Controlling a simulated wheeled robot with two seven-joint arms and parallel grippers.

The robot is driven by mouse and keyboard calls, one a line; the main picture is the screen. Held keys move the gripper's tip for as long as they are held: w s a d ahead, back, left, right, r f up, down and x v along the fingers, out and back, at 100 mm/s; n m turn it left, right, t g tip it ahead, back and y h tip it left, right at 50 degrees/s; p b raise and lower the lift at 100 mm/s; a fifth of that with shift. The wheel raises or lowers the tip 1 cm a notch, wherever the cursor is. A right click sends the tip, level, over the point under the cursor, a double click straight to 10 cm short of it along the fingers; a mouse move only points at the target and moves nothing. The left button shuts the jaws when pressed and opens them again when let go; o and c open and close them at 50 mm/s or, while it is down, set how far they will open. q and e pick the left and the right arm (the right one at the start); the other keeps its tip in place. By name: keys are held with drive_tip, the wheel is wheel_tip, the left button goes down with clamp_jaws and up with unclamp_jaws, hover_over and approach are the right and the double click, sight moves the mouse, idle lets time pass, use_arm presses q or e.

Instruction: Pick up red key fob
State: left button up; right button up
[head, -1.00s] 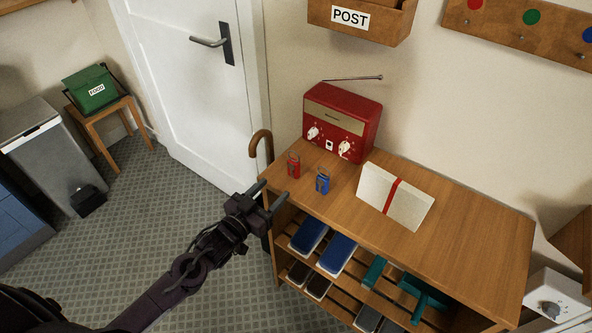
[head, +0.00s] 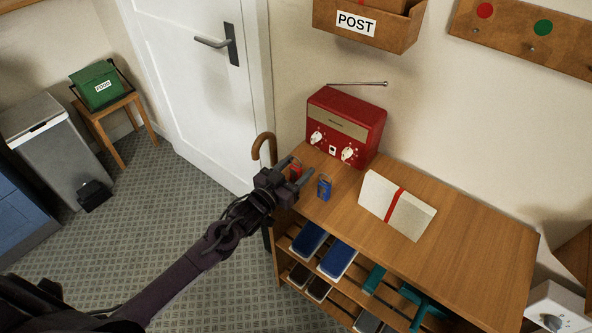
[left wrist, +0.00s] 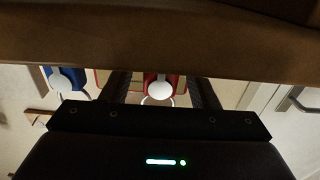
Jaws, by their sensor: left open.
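The red key fob (head: 295,173) stands on the wooden shelf unit's top near its left end, partly hidden by my left gripper (head: 301,166). That gripper is open, with its fingers reaching over the left edge on either side of the fob. In the left wrist view the red fob (left wrist: 151,80) shows between the two fingers, with a gap on each side. A blue key fob (head: 324,187) stands just to the right, outside the fingers; it also shows at the left of the left wrist view (left wrist: 65,78). My right gripper is not in view.
A red radio (head: 345,127) stands behind the fobs. A cream packet with a red band (head: 397,205) lies to the right on the wooden top (head: 460,245). A cane handle (head: 263,147) rises left of the unit.

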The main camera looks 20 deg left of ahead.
use_arm(q)
drive_tip(key=shift+c, duration=0.4)
drive_tip(key=c, duration=1)
wheel_tip(320, 180, up, 20)
drive_tip(key=shift+r+b, duration=0.1)
drive_tip(key=shift+b, duration=0.3)
